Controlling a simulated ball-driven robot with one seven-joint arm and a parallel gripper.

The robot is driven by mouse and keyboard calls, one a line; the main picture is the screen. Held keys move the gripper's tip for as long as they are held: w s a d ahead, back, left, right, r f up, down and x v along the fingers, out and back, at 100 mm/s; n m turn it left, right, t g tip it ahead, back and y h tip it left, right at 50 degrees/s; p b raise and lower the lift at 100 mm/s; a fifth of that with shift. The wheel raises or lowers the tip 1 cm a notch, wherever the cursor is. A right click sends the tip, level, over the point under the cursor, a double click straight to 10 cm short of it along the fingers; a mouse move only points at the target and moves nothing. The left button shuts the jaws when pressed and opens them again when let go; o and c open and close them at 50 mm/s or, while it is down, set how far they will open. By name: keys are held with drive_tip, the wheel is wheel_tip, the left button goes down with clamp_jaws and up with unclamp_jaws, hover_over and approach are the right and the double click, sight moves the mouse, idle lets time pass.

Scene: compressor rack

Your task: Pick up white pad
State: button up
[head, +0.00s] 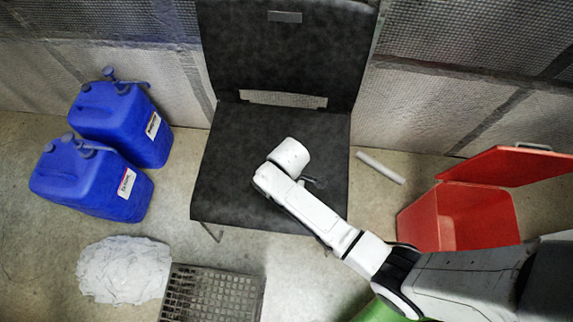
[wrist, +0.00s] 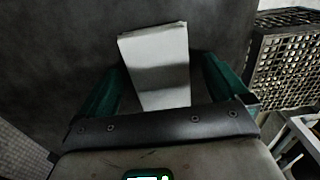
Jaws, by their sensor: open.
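The white pad (wrist: 155,62) shows in the wrist view as a pale, narrow block against the dark chair seat. My gripper (wrist: 163,68) is open, with one green finger on each side of the pad. The fingers cannot be made out there.
Two blue canisters (head: 90,180) stand left of the chair. A crumpled white cloth (head: 125,268) and a black grid crate (head: 215,292) lie in front; the crate also shows in the wrist view (wrist: 290,60). A red bin (head: 425,222) with an open lid and a white tube (head: 380,167) are right.

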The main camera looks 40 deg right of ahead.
drive_tip(key=shift+c, duration=0.3)
drive_tip(key=c, duration=1.1)
drive_tip(key=shift+o, duration=0.2)
drive_tip(key=shift+r, duration=0.45)
wheel_tip(320, 180, up, 2)
drive_tip(key=shift+r+p, duration=0.1)
drive_tip(key=shift+p, duration=0.45)
drive_tip(key=s+a+r+p, duration=0.3)
drive_tip(key=s+a+r, duration=0.2)
drive_tip(key=s+r, duration=0.5)
drive_tip(key=s, duration=0.3)
drive_tip(key=shift+a, duration=0.2)
